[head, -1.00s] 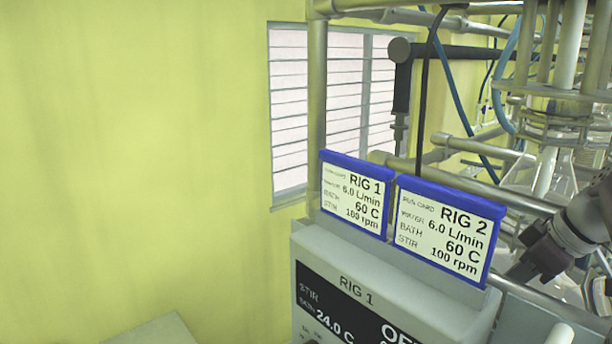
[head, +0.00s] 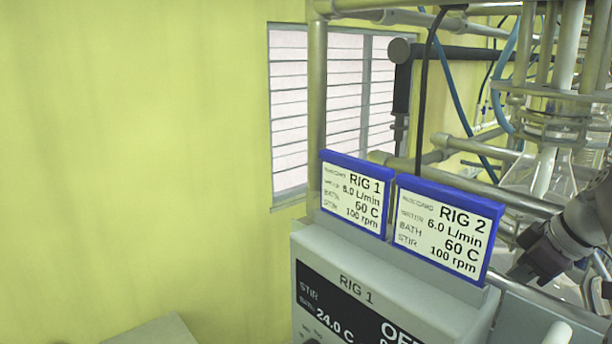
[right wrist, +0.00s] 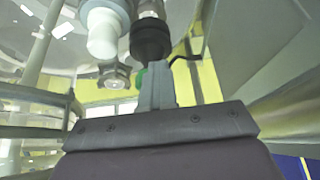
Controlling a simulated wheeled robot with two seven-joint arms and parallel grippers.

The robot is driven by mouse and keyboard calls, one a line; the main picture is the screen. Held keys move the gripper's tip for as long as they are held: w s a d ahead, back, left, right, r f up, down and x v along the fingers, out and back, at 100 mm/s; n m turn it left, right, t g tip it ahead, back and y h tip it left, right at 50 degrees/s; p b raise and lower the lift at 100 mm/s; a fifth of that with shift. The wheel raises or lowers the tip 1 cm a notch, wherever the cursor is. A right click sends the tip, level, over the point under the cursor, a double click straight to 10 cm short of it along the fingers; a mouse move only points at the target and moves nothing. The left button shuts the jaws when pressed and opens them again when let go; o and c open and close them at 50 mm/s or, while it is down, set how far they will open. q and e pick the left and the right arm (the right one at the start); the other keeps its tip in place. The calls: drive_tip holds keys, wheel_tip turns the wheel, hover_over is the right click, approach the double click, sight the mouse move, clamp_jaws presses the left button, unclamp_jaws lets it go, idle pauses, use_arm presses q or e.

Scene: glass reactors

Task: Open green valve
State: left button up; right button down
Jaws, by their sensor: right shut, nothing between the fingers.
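A small green part (right wrist: 140,78), possibly the green valve's handle, shows in the right wrist view. It is just left of my right gripper's fingers and partly hidden by them, so its shape and position cannot be told. My right gripper (right wrist: 156,72) is shut and empty, its fingers pointing up toward metal and plastic fittings. In the head view my right gripper (head: 516,272) is at the right edge, beside the glassware frame. No green valve can be made out in the head view. My left gripper is not in view.
A black fitting (right wrist: 151,40) and a white cylinder (right wrist: 103,35) are close to the right fingertips. The head view shows the RIG 1 card (head: 354,195), the RIG 2 card (head: 447,230), a control box (head: 385,275) and metal frame tubes. The left side shows bare yellow wall.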

drive_tip(key=shift+r, duration=0.15)
drive_tip(key=shift+w+d+p, duration=0.3)
drive_tip(key=shift+d+p, duration=0.15)
drive_tip(key=shift+p, duration=0.3)
drive_tip(key=shift+w+d, duration=0.15)
drive_tip(key=shift+d, duration=0.05)
drive_tip(key=shift+w+d, duration=0.45)
drive_tip(key=shift+w, duration=0.1)
drive_tip(key=shift+w+d, duration=0.1)
drive_tip(key=shift+d, duration=0.25)
